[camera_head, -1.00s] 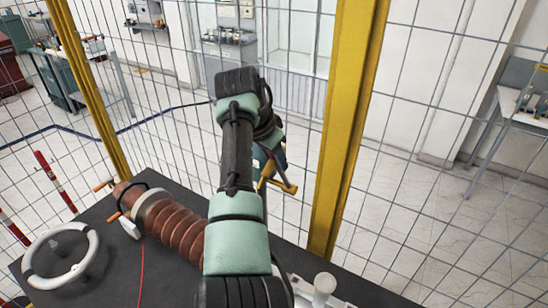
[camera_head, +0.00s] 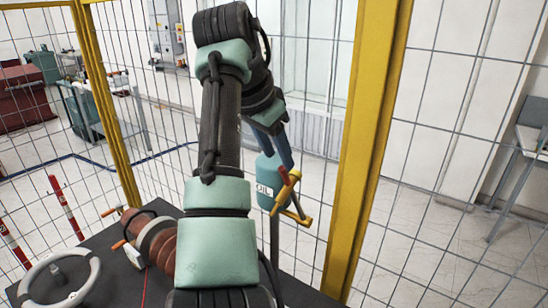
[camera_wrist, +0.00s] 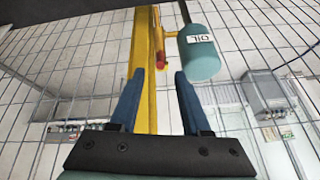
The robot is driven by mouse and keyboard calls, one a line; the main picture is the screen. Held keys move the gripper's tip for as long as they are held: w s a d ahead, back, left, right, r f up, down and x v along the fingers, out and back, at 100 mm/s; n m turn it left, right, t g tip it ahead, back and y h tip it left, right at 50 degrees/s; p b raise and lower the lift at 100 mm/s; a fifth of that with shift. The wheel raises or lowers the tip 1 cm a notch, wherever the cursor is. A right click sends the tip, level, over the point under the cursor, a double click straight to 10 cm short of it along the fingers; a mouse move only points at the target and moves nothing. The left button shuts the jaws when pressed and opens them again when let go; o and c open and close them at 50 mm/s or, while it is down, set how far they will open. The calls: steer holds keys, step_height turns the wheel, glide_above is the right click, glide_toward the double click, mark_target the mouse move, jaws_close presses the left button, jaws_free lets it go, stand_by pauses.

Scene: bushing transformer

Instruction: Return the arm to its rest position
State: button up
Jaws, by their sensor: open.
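My arm (camera_head: 218,205) rises from the bottom of the head view, bends at the top and reaches down behind itself. My gripper (camera_head: 277,157) is at its far end, partly hidden by my wrist. In the wrist view, its two blue fingers (camera_wrist: 160,74) stand apart with nothing between them. A teal oil container (camera_head: 268,185) with a yellow and red valve shows just below the gripper in the head view. In the wrist view, the oil container (camera_wrist: 200,55) lies beyond the right fingertip. I cannot tell the exact gap between them.
Mesh fencing with yellow posts (camera_head: 368,130) stands close around. Below my arm, a dark table (camera_head: 115,270) bears a brown ribbed bushing (camera_head: 165,255) and a white ring-shaped wheel (camera_head: 32,292). Red-and-white poles (camera_head: 66,207) stand at the left.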

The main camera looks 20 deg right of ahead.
steer(key=shift+v, duration=0.75)
steer(key=w+a+r+n+t+b, duration=0.1)
steer(key=a+r+n+t+b, duration=0.45)
steer(key=t, duration=0.75)
steer(key=s+a+r+n+t+y+b, duration=0.2)
steer(key=s+a+r+n+t, duration=0.1)
steer(key=s, duration=0.7)
steer(key=s+a+r+n+t+y+b, duration=0.1)
steer(key=s+a+r+n+t, duration=0.3)
steer(key=s, duration=0.7)
step_height(320, 180, up, 3)
steer(key=a+t+y, duration=0.1)
steer(key=a+t, duration=0.1)
steer(key=t, duration=0.2)
steer(key=shift+s+b, duration=0.35)
steer(key=shift+r, duration=0.15)
